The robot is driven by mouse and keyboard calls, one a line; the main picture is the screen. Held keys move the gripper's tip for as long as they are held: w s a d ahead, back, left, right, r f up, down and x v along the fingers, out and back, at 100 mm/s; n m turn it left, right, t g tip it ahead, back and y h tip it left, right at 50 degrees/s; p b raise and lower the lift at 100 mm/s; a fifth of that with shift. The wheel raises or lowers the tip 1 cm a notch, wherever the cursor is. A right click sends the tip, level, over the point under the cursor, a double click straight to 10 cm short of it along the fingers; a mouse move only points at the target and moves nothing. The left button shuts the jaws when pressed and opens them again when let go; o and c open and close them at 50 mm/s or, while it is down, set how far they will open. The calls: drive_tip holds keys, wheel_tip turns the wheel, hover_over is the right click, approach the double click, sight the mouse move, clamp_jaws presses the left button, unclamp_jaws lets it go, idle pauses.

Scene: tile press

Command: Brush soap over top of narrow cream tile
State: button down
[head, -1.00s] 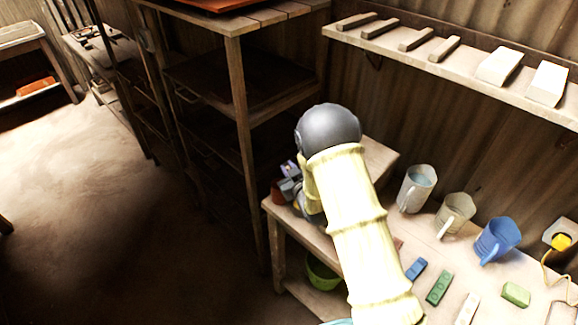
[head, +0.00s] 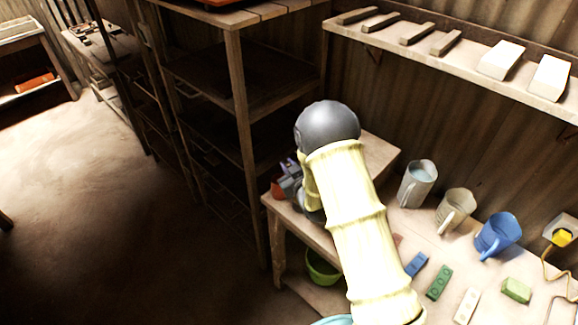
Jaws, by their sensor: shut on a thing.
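A narrow cream tile (head: 466,306) with small marks on its top lies on the wooden table at the lower right. Narrow green (head: 440,283) and blue (head: 416,265) tiles lie beyond it. My gripper (head: 289,184) is at the table's far left end, well away from the cream tile and mostly hidden behind my arm. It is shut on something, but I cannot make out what. A reddish-brown thing (head: 277,189) shows beside it. No brush or soap can be clearly identified.
Grey (head: 417,185), beige (head: 455,212) and blue (head: 497,236) mugs stand along the back of the table. A wider green block (head: 516,291) lies at the right, near a yellow plug (head: 565,240) with a cord. A wall shelf (head: 440,68) holds several blocks. A green bowl (head: 322,268) sits below.

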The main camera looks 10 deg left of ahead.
drive_tip(key=shift+f+b, duration=0.7)
drive_tip(key=shift+b, duration=0.1)
idle(2.6)
drive_tip(key=shift+r, duration=0.1)
drive_tip(key=shift+r+p, duration=1.55)
drive_tip(key=shift+r, duration=2.05)
drive_tip(key=shift+f, duration=0.1)
